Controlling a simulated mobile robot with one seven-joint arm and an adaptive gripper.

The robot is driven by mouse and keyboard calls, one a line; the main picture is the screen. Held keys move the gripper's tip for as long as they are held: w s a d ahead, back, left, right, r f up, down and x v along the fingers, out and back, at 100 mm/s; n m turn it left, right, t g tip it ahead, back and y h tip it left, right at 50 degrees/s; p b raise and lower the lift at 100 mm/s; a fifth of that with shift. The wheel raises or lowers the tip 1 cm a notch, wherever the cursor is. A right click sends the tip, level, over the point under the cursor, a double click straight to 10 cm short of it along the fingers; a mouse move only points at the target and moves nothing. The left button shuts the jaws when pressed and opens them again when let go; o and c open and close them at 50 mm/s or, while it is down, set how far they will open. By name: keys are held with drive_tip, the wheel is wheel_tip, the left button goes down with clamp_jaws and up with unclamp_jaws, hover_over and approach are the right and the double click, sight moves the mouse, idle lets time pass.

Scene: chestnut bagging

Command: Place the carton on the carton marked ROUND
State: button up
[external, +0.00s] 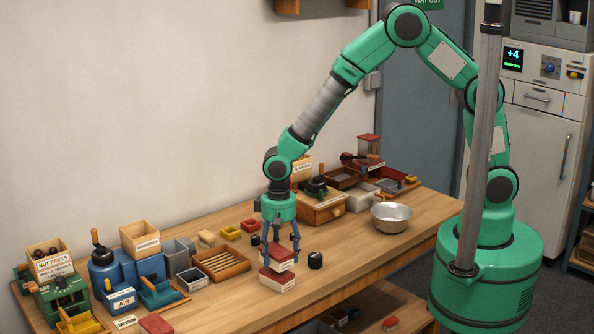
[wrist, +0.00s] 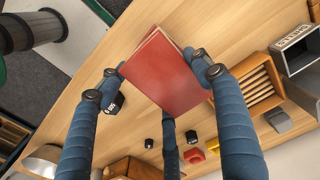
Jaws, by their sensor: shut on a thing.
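A red-topped carton (external: 282,253) with a pale label on its side is between the blue fingers of my gripper (external: 280,250), which is shut on it. In the wrist view the carton's red top (wrist: 168,78) fills the space between the fingers. A second red-topped carton (external: 277,281) with a white label lies on the table directly below it. Its label is too small to read. The held carton overlaps the lower one in the picture, and I cannot tell whether they touch. In the wrist view the lower one is mostly hidden under the held carton.
A black weight (external: 315,260) stands close on the right. A slatted wooden tray (external: 220,264) is to the left, with small yellow and red dishes behind. A metal bowl (external: 391,217) stands at the right. The table front beside the cartons is clear.

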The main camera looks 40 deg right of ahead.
sight(279, 248)
drive_tip(key=shift+f, duration=1.3)
drive_tip(key=shift+f, duration=0.15)
drive_tip(key=o, duration=1.4)
drive_tip(key=shift+c, duration=0.2)
wheel_tip(279, 248, up, 12)
drive_tip(key=shift+r+p, duration=0.15)
drive_tip(key=shift+p, duration=0.35)
